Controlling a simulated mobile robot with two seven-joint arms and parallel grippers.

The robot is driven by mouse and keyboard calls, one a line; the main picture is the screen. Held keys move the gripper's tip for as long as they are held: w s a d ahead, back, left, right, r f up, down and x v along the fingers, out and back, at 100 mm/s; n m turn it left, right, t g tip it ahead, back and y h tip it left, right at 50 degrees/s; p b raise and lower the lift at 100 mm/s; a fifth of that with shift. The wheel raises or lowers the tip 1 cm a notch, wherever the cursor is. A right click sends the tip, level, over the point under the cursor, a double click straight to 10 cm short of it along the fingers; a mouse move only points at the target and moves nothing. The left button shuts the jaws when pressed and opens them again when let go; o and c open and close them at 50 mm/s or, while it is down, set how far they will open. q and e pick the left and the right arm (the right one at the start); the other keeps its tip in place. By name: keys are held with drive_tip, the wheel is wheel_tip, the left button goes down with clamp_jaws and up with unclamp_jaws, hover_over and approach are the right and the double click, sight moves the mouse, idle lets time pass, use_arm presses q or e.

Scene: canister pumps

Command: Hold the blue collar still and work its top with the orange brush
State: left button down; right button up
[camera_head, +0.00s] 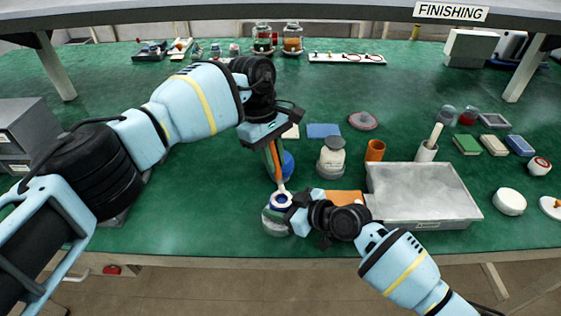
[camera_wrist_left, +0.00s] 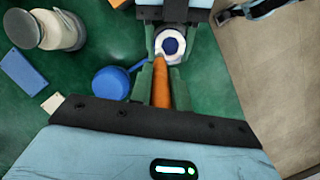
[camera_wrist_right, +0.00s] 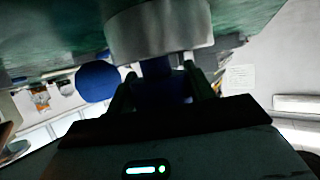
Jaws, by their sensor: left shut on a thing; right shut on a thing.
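My left gripper (camera_head: 271,138) is shut on the orange brush (camera_head: 275,165), which points down. The brush also shows in the left wrist view (camera_wrist_left: 160,90). Its pale tip (camera_head: 282,187) is at the near edge of a white ring with a dark blue middle (camera_wrist_left: 170,45); I cannot tell whether they touch. The ring sits on top of the greyish canister (camera_head: 275,222). My right gripper (camera_head: 296,207) is shut on the blue collar (camera_wrist_right: 158,88), between its fingers in the right wrist view. From the head, my right gripper hides part of the collar.
A round blue thing (camera_wrist_left: 110,83) stands close beside the brush. A pale lidded jar (camera_head: 331,158), an orange cup (camera_head: 375,150) and a grey tray (camera_head: 421,215) stand to the right. An orange pad (camera_head: 346,197) lies behind my right gripper. The table's front edge is close.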

use_arm(q)
wheel_tip(320, 180, up, 8)
drive_tip(key=s+a, duration=0.2)
idle(0.8)
drive_tip(key=shift+s+a, duration=0.1)
idle(0.4)
use_arm(e)
drive_tip(key=o, duration=1.5)
use_arm(q)
drive_tip(key=shift+f, duration=0.15)
use_arm(e)
drive_tip(key=shift+d, duration=0.1)
